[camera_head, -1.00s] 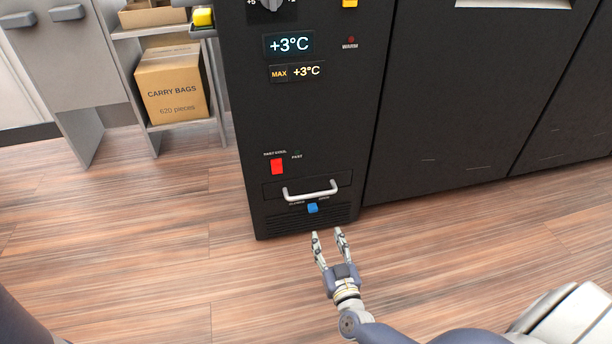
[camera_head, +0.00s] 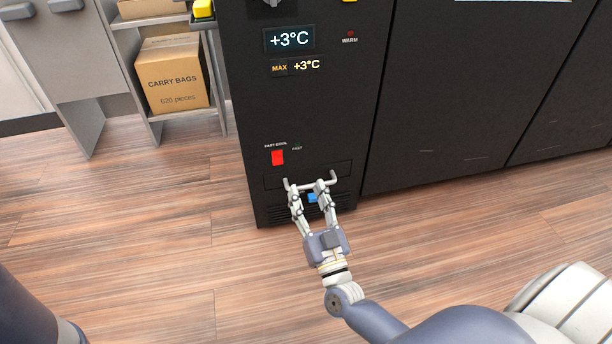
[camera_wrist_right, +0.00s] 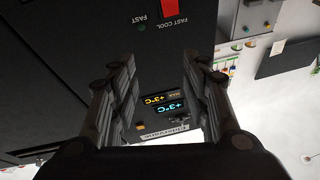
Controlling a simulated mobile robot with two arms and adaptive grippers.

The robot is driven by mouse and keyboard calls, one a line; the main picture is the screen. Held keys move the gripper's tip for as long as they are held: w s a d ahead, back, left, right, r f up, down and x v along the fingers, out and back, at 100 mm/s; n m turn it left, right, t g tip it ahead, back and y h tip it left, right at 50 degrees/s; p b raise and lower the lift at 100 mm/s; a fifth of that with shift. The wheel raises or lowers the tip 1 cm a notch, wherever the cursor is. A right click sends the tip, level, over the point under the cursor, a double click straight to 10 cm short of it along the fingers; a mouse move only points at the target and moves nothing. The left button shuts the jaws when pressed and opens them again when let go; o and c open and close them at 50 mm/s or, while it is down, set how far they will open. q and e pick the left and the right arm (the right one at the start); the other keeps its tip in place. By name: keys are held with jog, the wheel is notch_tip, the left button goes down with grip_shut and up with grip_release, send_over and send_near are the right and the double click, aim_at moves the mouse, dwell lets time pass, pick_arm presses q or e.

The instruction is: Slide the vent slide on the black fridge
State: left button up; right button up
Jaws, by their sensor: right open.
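The black fridge (camera_head: 310,115) stands in the middle of the head view. Near its bottom is the small blue vent slide (camera_head: 312,198), just under a light grey handle (camera_head: 318,186). My right gripper (camera_head: 305,186) is open, its fingers on either side of the blue slide in the head view and overlapping the handle. I cannot tell whether they touch either one. In the right wrist view the open gripper (camera_wrist_right: 160,85) frames the fridge's displays, and the slide does not show. My left gripper is not in view.
A red switch (camera_head: 277,158) sits above the handle on the fridge front. Black cabinets (camera_head: 470,90) adjoin on the right. A shelf with a carry bags box (camera_head: 173,78) stands at left. The wooden floor (camera_head: 150,240) in front is clear.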

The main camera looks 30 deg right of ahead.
notch_tip(320, 180, up, 8)
jog(key=s+a+t, duration=0.1)
jog(key=shift+s+a+t+p, duration=0.2)
jog(key=shift+s+t+p, duration=0.15)
jog(key=shift+t+p, duration=0.1)
